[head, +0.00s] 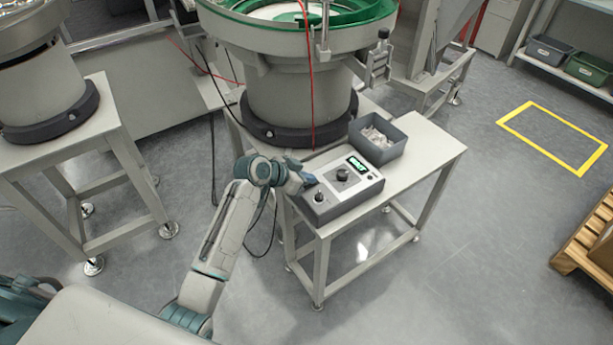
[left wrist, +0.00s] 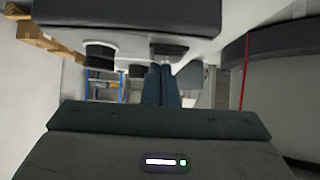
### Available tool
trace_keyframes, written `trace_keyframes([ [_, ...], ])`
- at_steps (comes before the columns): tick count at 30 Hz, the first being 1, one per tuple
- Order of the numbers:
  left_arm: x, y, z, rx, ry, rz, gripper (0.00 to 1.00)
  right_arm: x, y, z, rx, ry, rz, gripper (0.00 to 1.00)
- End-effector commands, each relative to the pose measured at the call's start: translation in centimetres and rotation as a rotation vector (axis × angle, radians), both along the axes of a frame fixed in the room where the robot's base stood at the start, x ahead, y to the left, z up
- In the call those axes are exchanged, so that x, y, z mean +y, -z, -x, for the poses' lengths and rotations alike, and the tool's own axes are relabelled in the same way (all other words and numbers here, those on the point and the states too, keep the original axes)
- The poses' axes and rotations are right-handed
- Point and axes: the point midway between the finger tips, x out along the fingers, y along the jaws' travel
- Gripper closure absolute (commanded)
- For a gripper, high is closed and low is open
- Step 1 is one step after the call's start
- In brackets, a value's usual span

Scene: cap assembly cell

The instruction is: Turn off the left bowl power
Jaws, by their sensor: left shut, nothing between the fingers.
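The control box (head: 345,203) stands on the grey table beside the bowl feeder (head: 300,85), with a lit green display (head: 357,165), a large black dial (head: 342,174) and a smaller knob (head: 319,197). My left gripper (head: 305,180) is at the box's left end, shut and empty. In the left wrist view the shut fingers (left wrist: 161,84) point at a small dark switch-like part (left wrist: 168,51) on the box (left wrist: 130,14); a black knob (left wrist: 100,56) is to its left. I cannot tell whether the fingertips touch the switch-like part, nor its position. My right gripper is not in view.
A grey bin (head: 378,139) with pale parts sits behind the box on the table (head: 428,150). A red cable (head: 308,60) hangs before the feeder. Another feeder (head: 45,85) stands left.

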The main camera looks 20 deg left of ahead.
Motion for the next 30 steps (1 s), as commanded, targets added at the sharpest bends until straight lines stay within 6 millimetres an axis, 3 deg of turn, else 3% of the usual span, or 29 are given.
trace_keyframes([
  [30, -1.0, -0.4, -1.2, 0.001, 0.0, -0.001, 1.0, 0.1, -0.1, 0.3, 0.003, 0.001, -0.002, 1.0],
])
